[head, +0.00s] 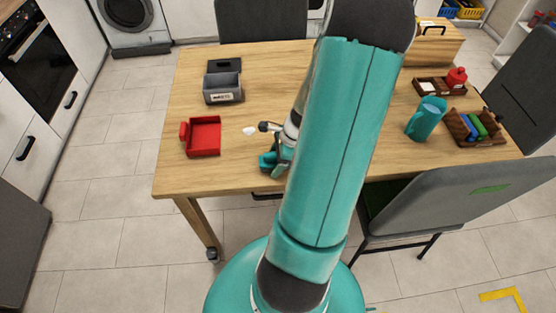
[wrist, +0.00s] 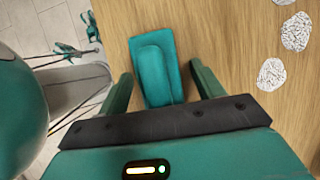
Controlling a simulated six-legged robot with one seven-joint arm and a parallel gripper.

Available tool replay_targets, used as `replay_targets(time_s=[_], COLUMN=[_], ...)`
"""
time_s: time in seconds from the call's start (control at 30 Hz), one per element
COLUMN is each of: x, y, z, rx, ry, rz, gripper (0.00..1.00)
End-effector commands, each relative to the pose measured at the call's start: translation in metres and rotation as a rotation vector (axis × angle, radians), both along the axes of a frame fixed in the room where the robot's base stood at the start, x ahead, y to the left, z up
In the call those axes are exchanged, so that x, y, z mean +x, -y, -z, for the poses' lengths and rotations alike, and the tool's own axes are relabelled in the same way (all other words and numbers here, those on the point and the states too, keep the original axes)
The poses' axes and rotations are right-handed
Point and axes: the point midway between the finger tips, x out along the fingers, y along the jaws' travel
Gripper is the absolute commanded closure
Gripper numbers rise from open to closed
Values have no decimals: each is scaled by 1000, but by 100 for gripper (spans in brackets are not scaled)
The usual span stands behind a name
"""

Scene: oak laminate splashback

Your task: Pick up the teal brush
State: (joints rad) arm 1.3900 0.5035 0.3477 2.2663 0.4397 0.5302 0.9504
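The teal brush (wrist: 154,66), a flat block with a raised narrower part on top, lies on the table in the wrist view. My gripper (wrist: 160,70) is open, with one teal finger on each side of the brush and gaps showing between. The brush's near end lies between the fingers and its far end reaches past their tips. I cannot tell how high the fingers are above the table. In the head view, a small teal piece by my gripper near the table's front edge looks like the brush (head: 266,162), partly hidden by my arm.
Crumpled white pieces (wrist: 271,74) lie right of the brush. On the wooden table (head: 230,175) stand a red tray (head: 204,151), a grey labelled bin (head: 222,97), a teal cup (head: 425,120) and wooden trays at the right. A grey chair (head: 455,190) stands at the front right.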

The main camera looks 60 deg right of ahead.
Motion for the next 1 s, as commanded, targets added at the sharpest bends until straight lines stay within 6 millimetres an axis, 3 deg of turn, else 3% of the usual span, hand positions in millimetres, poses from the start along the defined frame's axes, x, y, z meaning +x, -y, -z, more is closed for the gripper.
replay_targets(time_s=[0.03,0.2,0.27,0.67,0.87,1.0], x=[0,0,0,0,1,-15], y=[0,0,0,1,1,-6], z=[0,0,0,-7,-29,-52], rx=[0,0,0,-2,-6,-6], ry=[0,0,0,0,1,0], rz=[0,0,0,-1,-1,1], gripper=[43,76,84,83,83,83])
